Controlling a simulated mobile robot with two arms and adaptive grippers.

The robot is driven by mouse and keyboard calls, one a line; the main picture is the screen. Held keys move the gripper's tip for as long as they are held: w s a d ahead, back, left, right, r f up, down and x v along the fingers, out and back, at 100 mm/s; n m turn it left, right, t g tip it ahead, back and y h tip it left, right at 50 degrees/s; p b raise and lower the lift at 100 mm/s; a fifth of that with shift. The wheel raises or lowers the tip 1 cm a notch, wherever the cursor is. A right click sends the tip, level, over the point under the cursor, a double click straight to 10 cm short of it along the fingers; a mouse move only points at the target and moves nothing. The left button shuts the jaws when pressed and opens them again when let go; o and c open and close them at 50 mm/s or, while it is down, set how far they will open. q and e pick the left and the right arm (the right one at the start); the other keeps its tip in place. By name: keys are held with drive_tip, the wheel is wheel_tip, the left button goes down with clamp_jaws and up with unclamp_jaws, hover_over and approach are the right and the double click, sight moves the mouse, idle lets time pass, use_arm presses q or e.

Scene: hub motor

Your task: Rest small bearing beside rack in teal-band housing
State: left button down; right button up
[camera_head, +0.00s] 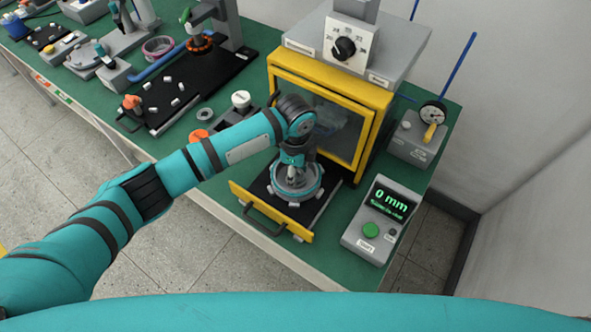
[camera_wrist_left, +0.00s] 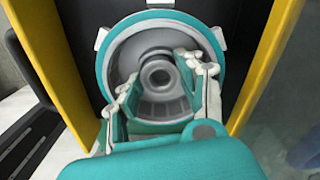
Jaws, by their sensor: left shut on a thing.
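The teal-band housing (camera_head: 297,200) sits on the dark pull-out drawer in front of the yellow-framed cabinet. It is a round grey part with a teal ring, and it also shows in the wrist view (camera_wrist_left: 104,62). My left gripper (camera_head: 296,168) points down over the middle of the housing. In the wrist view its fingers (camera_wrist_left: 158,88) are shut on the small bearing (camera_wrist_left: 158,76), a small grey ring at the housing's centre. I cannot tell whether the bearing touches the housing's seat. My right gripper is not in view.
The yellow-framed cabinet (camera_head: 374,112) stands just behind the housing. A black tray (camera_head: 190,88) with small white pieces lies at the left. A grey ring (camera_head: 205,114) lies nearby.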

use_arm(q)
drive_tip(key=shift+f, duration=0.1)
idle(0.8)
drive_tip(key=c, duration=0.7)
unclamp_jaws()
drive_tip(key=shift+r, duration=0.45)
wheel_tip(320, 180, up, 11)
drive_tip(key=shift+r, duration=0.1)
